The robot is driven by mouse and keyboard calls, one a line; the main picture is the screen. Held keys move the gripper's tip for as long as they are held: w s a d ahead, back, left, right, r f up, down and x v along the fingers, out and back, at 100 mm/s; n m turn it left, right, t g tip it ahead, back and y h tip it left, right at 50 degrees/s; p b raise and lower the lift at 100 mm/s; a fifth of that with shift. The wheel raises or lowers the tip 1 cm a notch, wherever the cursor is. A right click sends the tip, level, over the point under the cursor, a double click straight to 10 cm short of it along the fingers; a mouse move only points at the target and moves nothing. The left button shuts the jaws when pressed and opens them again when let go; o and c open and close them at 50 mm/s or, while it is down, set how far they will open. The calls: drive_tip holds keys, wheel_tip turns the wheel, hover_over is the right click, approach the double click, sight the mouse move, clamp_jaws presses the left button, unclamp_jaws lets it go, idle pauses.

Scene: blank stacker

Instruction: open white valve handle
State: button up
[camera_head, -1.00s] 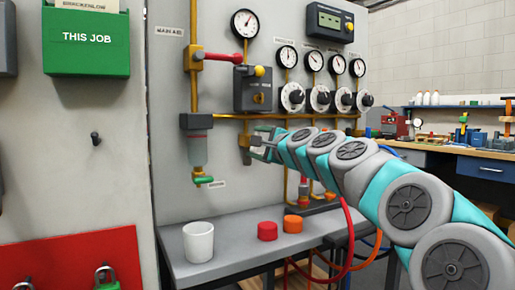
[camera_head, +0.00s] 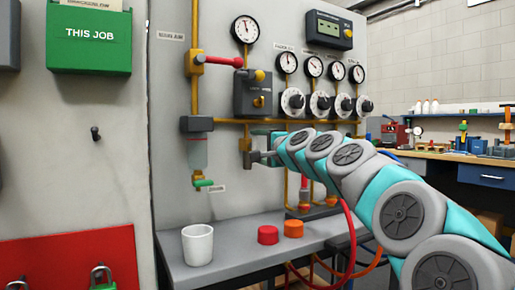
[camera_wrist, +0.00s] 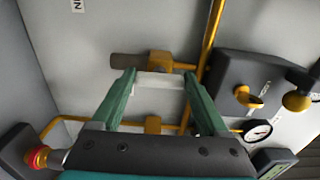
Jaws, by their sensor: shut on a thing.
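The white valve handle (camera_wrist: 162,79) shows in the wrist view as a short pale bar between the green fingertips. My gripper (camera_wrist: 160,84) is shut on it, with one finger at each end of the bar. The handle's valve is a brass body (camera_wrist: 160,64) with a grey cylindrical end on a brass pipe. In the head view my gripper (camera_head: 268,157) is at the panel, beside the brass fitting (camera_head: 245,145) under the grey regulator block. There the handle is mostly hidden by the fingers.
A red-handled valve (camera_head: 222,60), a large gauge (camera_head: 245,29) and several dials are above my gripper. A filter bowl (camera_head: 197,152) with a green tap (camera_head: 203,183) hangs at left. A white cup (camera_head: 198,243), a red cap (camera_head: 268,234) and an orange cap (camera_head: 293,228) stand on the shelf below.

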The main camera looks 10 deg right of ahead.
drive_tip(key=o, duration=1.2)
drive_tip(key=shift+o, duration=0.2)
drive_tip(key=v, duration=0.8)
